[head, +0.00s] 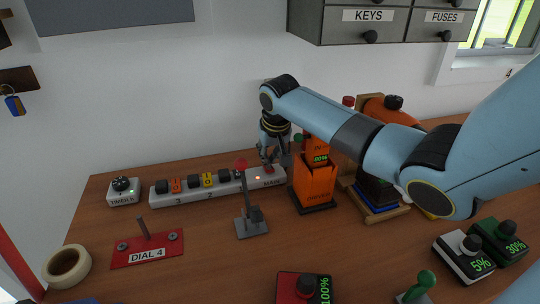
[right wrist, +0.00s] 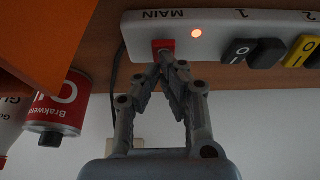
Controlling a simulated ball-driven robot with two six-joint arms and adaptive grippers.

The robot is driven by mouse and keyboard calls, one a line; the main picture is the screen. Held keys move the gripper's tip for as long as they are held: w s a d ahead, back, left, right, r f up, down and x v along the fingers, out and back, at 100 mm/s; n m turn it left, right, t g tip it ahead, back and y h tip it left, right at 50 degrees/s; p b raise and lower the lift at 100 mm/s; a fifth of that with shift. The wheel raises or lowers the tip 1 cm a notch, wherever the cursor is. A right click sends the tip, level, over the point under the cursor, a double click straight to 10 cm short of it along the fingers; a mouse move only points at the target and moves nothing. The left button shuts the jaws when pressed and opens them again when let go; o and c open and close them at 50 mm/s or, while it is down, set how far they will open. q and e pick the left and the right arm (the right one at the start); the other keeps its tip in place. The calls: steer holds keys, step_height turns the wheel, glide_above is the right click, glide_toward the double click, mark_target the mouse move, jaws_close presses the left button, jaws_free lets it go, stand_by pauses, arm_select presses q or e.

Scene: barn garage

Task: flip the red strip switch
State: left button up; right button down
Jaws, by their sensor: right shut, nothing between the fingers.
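The white power strip (head: 217,191) lies along the back of the bench, with its MAIN end at the right. It also shows in the right wrist view (right wrist: 220,18). The red strip switch (right wrist: 163,46) sits at the MAIN end beside a small lit orange lamp (right wrist: 196,32). My right gripper (right wrist: 166,58) is shut and empty, with its fingertips at the near edge of the red switch. I cannot tell whether they touch it. In the head view the right gripper (head: 269,160) points down over the strip's MAIN end. My left gripper is not in view.
A dark lever stand (head: 252,220) with a red knob stands in front of the strip. An orange charger (head: 314,184) stands close to the right.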

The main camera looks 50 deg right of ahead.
steer(key=r+p, duration=0.4)
steer(key=shift+w+d+r, duration=0.25)
steer(key=shift+w, duration=0.1)
step_height(320, 180, up, 9)
steer(key=b, duration=0.1)
steer(key=shift+w+r+b, duration=0.2)
steer(key=shift+b, duration=0.15)
steer(key=shift+f, duration=0.1)
